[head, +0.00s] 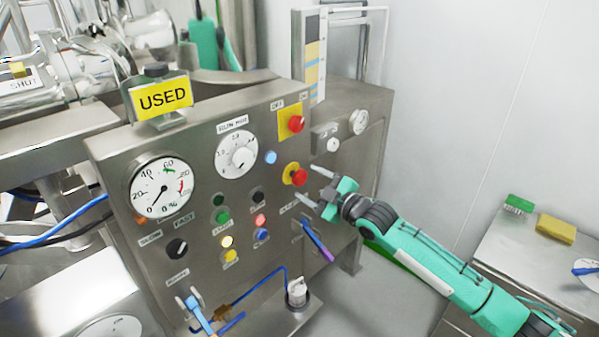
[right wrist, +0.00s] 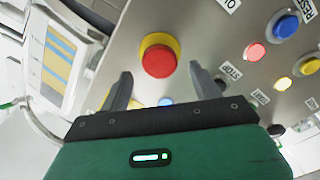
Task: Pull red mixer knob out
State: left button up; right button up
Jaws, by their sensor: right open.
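On the front of the grey steel control panel (head: 205,180) a red knob (head: 298,177) sits on a yellow backing. It also shows in the right wrist view as a round red knob (right wrist: 158,60) with a yellow collar. A second red knob (head: 296,123) on a yellow plate is above it, beside small OFF and ON labels. I cannot tell which is the mixer knob. My right gripper (head: 307,183) is open and empty. Its fingers point at the lower red knob, one to each side in the wrist view (right wrist: 160,88), with the tips apart from it. My left gripper is not in view.
Dials, a blue lamp (head: 271,157) and several coloured buttons crowd the panel left of my gripper. A yellow USED sign (head: 162,98) stands on top. A side table with a green block (head: 519,204) and a yellow block (head: 556,229) is at right.

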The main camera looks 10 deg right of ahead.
aim_at(301, 179)
jog(key=shift+p+x, duration=0.55)
jog(key=shift+x, duration=1.85)
